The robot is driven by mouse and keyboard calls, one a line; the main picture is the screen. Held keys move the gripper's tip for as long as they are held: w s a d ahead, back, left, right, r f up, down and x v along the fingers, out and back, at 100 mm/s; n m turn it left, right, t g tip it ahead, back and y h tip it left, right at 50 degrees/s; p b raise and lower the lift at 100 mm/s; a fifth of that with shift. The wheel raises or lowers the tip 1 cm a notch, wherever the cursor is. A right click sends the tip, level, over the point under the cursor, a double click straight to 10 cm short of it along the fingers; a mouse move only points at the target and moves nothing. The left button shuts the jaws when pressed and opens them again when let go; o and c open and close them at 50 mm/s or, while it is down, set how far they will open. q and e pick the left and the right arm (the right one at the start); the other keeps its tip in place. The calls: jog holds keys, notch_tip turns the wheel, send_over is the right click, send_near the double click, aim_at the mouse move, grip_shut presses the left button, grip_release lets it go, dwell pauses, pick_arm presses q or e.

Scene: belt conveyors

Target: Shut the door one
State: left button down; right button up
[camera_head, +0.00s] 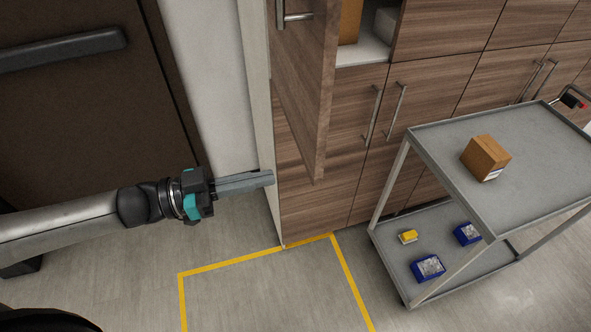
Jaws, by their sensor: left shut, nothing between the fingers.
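An upper cabinet door (307,85) of brown wood grain stands swung open toward me. Its bar handle (290,15) is at the top edge of the view. Behind it a compartment shows a grey shelf (363,51) with a brown box (350,20) on it. My left gripper (270,178) is shut and empty. Its fingertips point right, in front of the cabinet's left side edge, left of and lower in the picture than the open door. I cannot tell whether they touch the cabinet side. My right gripper is not in view.
Yellow tape (230,262) marks clear floor. A dark door (85,110) with a push bar is at the left.

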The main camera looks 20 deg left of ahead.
aim_at(313, 168)
pick_arm(q)
jog(key=shift+p+x, duration=0.45)
jog(key=shift+x, duration=2.95)
jog(key=shift+d, duration=0.1)
